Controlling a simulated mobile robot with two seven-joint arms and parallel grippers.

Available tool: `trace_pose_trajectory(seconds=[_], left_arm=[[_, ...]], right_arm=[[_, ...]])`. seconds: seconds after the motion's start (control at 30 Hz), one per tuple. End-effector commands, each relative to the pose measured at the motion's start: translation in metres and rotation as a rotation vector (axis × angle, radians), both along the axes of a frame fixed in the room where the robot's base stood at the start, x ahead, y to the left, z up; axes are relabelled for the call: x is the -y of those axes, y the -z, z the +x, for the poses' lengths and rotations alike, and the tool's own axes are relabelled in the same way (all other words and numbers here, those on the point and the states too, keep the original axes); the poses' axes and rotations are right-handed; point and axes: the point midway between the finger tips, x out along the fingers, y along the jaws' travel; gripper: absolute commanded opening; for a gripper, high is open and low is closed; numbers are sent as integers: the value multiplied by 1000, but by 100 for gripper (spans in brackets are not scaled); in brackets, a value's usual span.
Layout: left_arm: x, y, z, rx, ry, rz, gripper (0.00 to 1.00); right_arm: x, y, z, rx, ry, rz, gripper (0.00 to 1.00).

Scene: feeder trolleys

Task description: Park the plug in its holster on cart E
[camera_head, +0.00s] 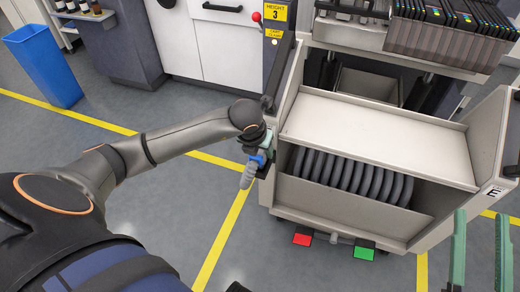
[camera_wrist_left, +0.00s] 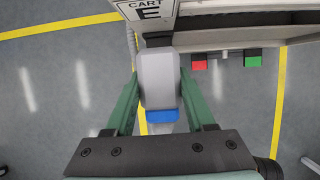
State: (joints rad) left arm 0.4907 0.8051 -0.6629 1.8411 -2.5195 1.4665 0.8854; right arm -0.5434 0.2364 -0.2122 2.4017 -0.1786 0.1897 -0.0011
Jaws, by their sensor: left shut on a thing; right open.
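My left gripper (camera_head: 256,152) is at the left front corner post of cart E (camera_head: 375,132). Its green fingers, also seen in the left wrist view (camera_wrist_left: 160,92), are shut on the plug (camera_wrist_left: 159,78), a light grey block with a blue band. My right gripper (camera_head: 481,250) is open and empty at lower right.
Cart E holds a coiled dark hose or row of rings (camera_head: 352,175) in its lower bin. A red pedal (camera_head: 302,239) and a green pedal (camera_head: 363,250) stick out at its foot. A blue bin (camera_head: 44,65) stands far left. The floor left of the cart is clear.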

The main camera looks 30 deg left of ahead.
Motion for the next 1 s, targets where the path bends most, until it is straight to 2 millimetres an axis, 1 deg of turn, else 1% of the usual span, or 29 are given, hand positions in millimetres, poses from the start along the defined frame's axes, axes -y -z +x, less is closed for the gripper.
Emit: trace_pose_trajectory(seconds=[1.0], left_arm=[[0,15,0,2,0,0,0]], right_arm=[[-1,15,-1,-6,-3,-5,50]])
